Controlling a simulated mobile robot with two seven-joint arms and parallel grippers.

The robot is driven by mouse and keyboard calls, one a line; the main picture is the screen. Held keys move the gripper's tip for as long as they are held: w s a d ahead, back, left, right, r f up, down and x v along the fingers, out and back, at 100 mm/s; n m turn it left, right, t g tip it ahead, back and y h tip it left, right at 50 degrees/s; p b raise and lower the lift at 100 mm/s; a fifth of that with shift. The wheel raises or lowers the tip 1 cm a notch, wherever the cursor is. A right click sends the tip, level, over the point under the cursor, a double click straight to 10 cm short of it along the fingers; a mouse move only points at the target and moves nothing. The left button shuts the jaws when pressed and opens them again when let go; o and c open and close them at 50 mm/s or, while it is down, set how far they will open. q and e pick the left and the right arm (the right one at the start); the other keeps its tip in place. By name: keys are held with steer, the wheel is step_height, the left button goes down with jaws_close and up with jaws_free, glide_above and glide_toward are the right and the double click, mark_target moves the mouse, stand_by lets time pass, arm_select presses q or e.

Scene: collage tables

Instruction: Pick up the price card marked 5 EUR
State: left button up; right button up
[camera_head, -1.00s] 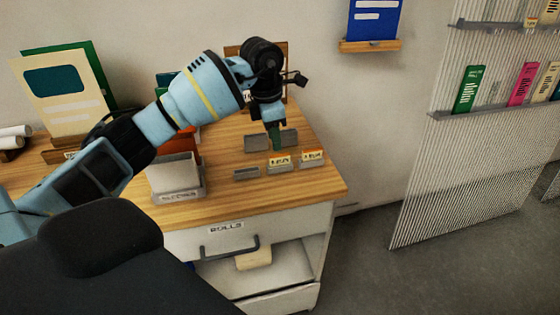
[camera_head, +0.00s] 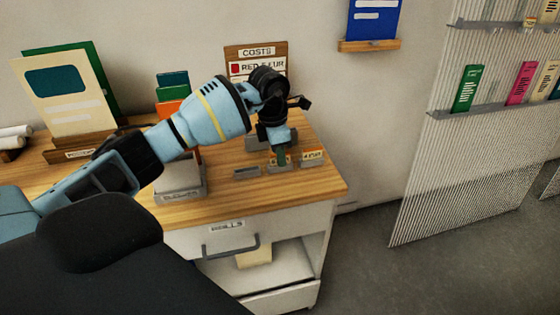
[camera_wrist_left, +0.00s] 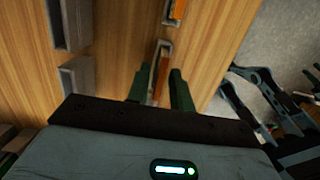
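My left gripper (camera_head: 281,155) is low over the front of the desk, at the left of two price cards in small grey holders. In the left wrist view its two green fingers (camera_wrist_left: 158,88) are apart, with an orange-edged card (camera_wrist_left: 161,78) in its holder between them. I see a gap, so it is not clamped. In the head view the left card (camera_head: 272,158) is partly hidden by the fingers. The right card (camera_head: 313,154) stands uncovered in its holder. The print on both is too small to read surely. A black linkage, likely my right gripper, shows at the wrist view's right edge.
An empty grey holder (camera_head: 247,172) stands left of the cards, with another (camera_head: 257,143) behind. A grey box (camera_head: 180,178) is further left. A costs board (camera_head: 256,62) stands at the back. The desk's right edge is close to the right card.

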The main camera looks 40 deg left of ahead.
arm_select(q)
jaws_close()
steer(key=shift+r, duration=0.1)
steer(key=shift+r, duration=0.6)
step_height(320, 180, up, 2)
steer(key=shift+r, duration=0.15)
steer(key=s+d, duration=0.2)
steer(key=s, duration=0.5)
steer(key=s+d+r, duration=0.1)
steer(key=s+d, duration=0.2)
steer(key=s, duration=0.5)
steer(key=shift+d+r+b, duration=0.15)
steer(key=shift+d+b, duration=0.05)
steer(key=shift+b, duration=0.15)
